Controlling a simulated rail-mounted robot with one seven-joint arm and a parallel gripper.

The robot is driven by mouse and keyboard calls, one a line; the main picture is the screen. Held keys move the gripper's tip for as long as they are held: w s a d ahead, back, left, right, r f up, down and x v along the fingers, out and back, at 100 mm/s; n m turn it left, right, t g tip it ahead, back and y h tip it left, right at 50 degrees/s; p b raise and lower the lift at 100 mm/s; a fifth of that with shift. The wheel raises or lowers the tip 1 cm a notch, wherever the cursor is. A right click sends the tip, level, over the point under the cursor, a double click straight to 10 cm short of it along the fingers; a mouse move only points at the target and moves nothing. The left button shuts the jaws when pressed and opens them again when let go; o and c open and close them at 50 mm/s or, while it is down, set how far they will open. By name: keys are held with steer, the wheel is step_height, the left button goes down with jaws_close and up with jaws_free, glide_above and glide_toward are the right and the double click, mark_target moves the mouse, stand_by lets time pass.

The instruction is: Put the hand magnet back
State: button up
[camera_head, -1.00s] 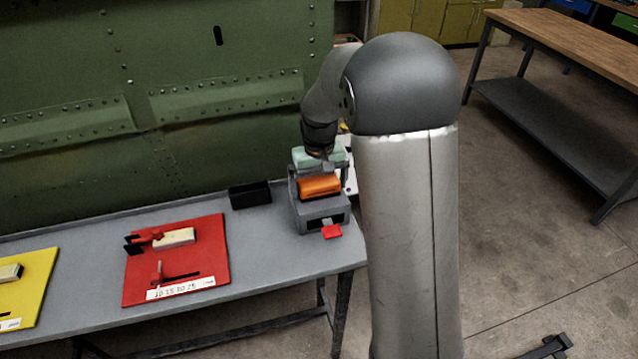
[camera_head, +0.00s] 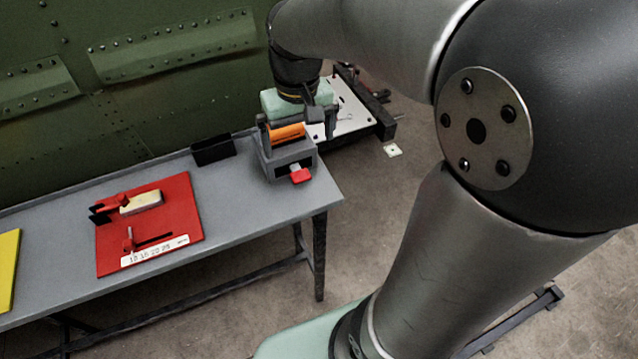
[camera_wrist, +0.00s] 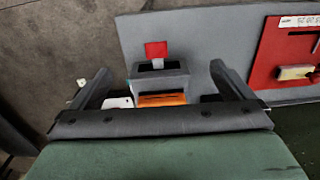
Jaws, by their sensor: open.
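A grey block-shaped holder (camera_head: 288,160) stands at the right end of the grey bench. An orange rounded piece (camera_head: 286,133) sits in its top and a red tab (camera_head: 300,175) sticks out of its front. I cannot tell for sure which thing is the hand magnet; the orange piece may be it. My gripper (camera_head: 312,98) is just behind and above the holder. In the wrist view my gripper (camera_wrist: 160,68) is open, its two fingers apart, with the holder (camera_wrist: 160,80) and orange piece (camera_wrist: 162,99) showing between them. I see nothing gripped.
A red board (camera_head: 165,240) with a cream block and a yellow board (camera_head: 8,262) lie on the bench (camera_head: 240,235). A small black box (camera_head: 212,150) stands left of the holder. A green riveted panel (camera_head: 110,100) rises behind. A white-topped stand (camera_head: 352,118) is beyond the bench's right end.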

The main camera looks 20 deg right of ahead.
steer(key=s+f, duration=0.2)
steer(key=s, duration=0.4)
steer(key=s+f, duration=0.3)
steer(key=s, duration=0.4)
steer(key=shift+s+f, duration=0.25)
steer(key=shift+f, duration=0.05)
